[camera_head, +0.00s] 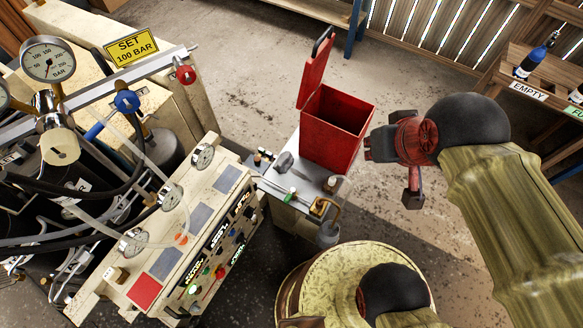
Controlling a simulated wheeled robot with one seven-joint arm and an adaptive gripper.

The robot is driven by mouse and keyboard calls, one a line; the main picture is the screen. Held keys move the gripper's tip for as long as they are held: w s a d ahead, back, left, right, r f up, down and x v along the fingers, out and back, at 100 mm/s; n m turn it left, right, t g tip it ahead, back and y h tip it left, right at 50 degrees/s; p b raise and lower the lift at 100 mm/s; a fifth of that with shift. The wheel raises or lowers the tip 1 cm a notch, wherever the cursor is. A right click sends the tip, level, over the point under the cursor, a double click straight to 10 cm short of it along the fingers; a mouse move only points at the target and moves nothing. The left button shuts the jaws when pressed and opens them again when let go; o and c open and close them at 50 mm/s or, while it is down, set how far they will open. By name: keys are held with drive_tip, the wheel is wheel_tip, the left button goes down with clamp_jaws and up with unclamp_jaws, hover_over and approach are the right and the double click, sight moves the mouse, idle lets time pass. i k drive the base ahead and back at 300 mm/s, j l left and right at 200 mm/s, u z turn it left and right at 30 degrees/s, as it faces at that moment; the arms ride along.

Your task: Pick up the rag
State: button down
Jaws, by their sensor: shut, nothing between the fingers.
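No rag can be made out for certain. A small grey shape (285,162) lies on the metal worktop just left of the red bin; it may be the rag, but it is too small to tell. The red bin (330,150) stands with its lid raised, and its inside is dark. My gripper (372,146) is shut and empty, just right of the bin's front wall. It points left and is apart from the grey shape, with the bin between them.
The metal worktop (270,182) holds small fittings and a brass piece (320,206). A control panel (175,245) with gauges and buttons stands left of it. The concrete floor behind the bin is clear.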

sight(285, 162)
drive_tip(key=i+j+u, duration=0.1)
drive_tip(key=j+u, duration=0.25)
drive_tip(key=i+j+u, duration=0.15)
drive_tip(key=u, duration=0.2)
drive_tip(key=i+j+u, duration=0.15)
drive_tip(key=u, duration=0.25)
